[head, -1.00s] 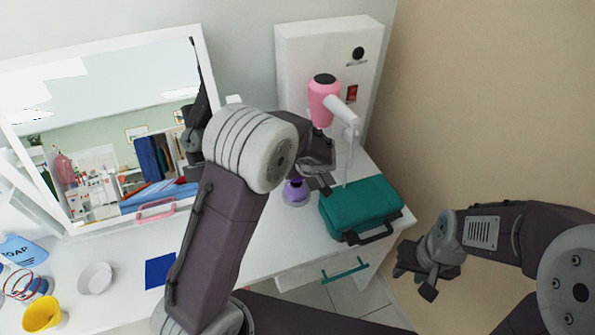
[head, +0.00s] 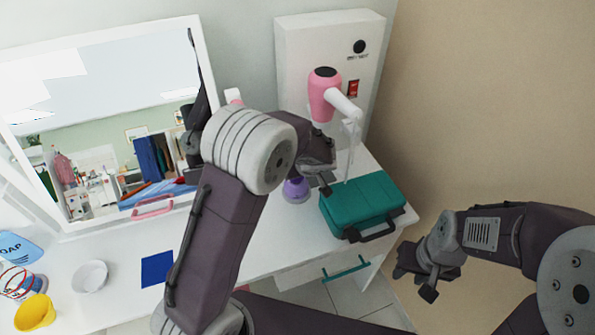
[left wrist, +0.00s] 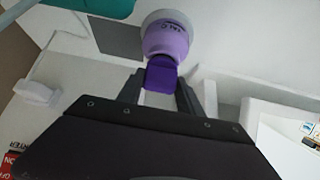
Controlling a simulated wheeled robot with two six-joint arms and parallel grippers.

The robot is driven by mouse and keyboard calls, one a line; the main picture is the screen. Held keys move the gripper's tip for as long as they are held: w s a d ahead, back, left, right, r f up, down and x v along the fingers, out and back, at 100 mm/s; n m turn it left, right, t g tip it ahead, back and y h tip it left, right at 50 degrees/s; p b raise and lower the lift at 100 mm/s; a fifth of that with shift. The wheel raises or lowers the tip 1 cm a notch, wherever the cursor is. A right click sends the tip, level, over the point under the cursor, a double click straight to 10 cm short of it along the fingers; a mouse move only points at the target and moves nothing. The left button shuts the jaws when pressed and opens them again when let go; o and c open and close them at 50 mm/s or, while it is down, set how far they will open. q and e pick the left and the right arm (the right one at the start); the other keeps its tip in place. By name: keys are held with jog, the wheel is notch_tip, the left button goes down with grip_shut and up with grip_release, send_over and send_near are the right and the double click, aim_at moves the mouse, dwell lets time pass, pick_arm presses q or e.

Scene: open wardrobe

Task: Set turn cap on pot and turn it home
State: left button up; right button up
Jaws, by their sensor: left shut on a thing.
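The pot (head: 296,191) is light purple and stands on the white tabletop, partly hidden by my left arm in the head view. In the left wrist view the pot (left wrist: 166,40) shows just beyond the fingertips, with lettering on its side and a wide pale base. My left gripper (left wrist: 160,84) is shut on the dark purple turn cap (left wrist: 161,76). The cap lines up with the pot's narrow end; I cannot tell whether it is seated or just above. My right gripper (head: 415,283) is empty, its fingers apart, off the table's right side.
A teal case (head: 362,204) lies right of the pot. A pink hair dryer (head: 325,95) hangs behind it by a white box (head: 345,50). A mirror (head: 100,120) stands at the back left. A blue square (head: 157,269), white bowl (head: 90,277) and yellow cup (head: 35,312) are at the left.

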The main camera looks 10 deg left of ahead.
pick_arm(q)
jog(key=shift+f+b, duration=0.4)
jog(key=shift+b, duration=0.05)
jog(key=o, duration=1.5)
jog(key=v, duration=0.9)
